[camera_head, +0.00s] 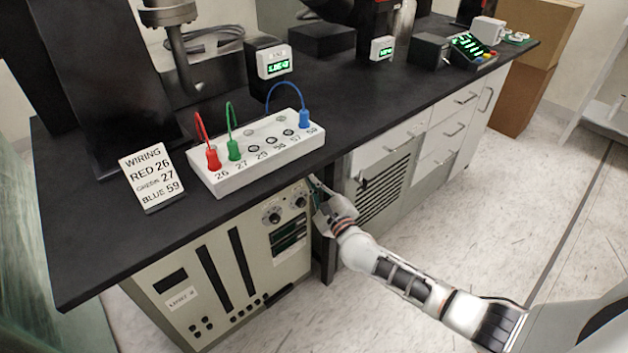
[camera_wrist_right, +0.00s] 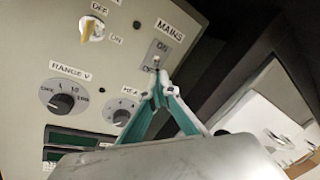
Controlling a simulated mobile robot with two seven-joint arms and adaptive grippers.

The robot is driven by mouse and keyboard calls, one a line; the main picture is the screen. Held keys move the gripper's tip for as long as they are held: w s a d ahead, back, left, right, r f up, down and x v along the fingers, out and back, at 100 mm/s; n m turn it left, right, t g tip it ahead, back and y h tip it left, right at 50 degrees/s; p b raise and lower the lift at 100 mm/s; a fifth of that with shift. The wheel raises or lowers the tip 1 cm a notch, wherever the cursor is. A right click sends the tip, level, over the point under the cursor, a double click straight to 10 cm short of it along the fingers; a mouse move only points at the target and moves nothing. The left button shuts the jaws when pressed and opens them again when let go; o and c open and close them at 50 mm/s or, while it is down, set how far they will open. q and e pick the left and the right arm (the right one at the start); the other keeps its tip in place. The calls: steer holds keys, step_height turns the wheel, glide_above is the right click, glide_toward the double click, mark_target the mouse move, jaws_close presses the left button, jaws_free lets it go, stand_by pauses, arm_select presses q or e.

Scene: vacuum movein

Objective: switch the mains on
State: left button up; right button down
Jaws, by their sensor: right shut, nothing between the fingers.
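The mains switch (camera_wrist_right: 156,62) is a small toggle on a light plate under a MAINS label, with ON above and OFF partly hidden below. It shows in the right wrist view on the cream instrument panel (camera_wrist_right: 60,45). My right gripper (camera_wrist_right: 157,86) is shut and empty, its teal fingertips meeting just below the toggle. I cannot tell whether they touch it or which way the lever points. In the head view, my right gripper (camera_head: 318,192) is at the right edge of the cream cabinet (camera_head: 200,285), under the bench edge. My left gripper is not in view.
Another switch (camera_wrist_right: 92,30) and the RANGE V knob (camera_wrist_right: 62,103) are left of the mains switch; a smaller knob (camera_wrist_right: 122,116) is below it. Above, the black bench top (camera_head: 90,235) overhangs, holding a white terminal block (camera_head: 260,150) with wires and a wiring card (camera_head: 152,178).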

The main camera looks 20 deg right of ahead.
arm_select(q)
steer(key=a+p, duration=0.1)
steer(key=p, duration=0.1)
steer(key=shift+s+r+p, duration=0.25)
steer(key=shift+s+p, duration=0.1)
arm_select(e)
steer(key=shift+s+r+g, duration=0.1)
steer(key=shift+r+g, duration=0.5)
steer(key=shift+r, duration=0.1)
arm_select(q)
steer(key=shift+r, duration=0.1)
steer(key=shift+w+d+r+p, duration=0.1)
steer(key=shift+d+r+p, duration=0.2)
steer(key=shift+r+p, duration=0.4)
arm_select(e)
steer(key=shift+s+r, duration=0.1)
steer(key=shift+r, duration=0.1)
